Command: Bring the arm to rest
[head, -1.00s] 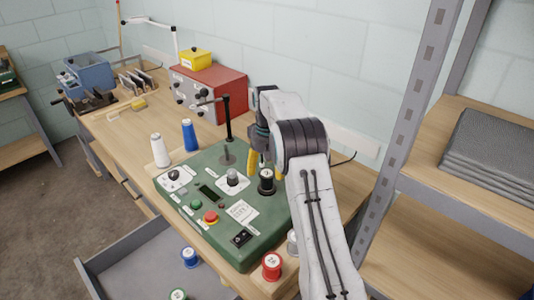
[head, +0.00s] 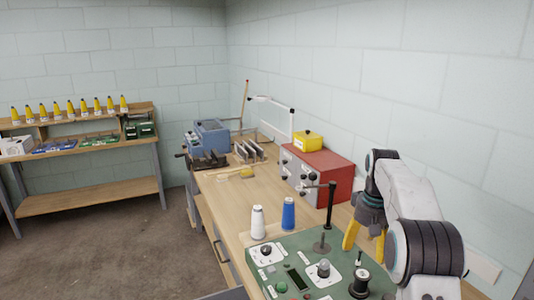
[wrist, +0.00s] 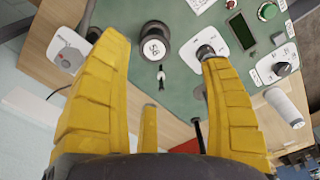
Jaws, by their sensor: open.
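My arm (head: 412,200) reaches in from the right over the green machine panel (head: 300,250). In the wrist view my gripper (wrist: 160,60) is open, with a black-rimmed spool with a white top (wrist: 154,48) visible between the fingers, below on the panel. That spool also shows in the head view (head: 359,284), clear of the fingers.
A black post (head: 331,205) rises from the panel near the gripper. A red cabinet (head: 325,172) stands farther back on the bench. The wall is close on the right.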

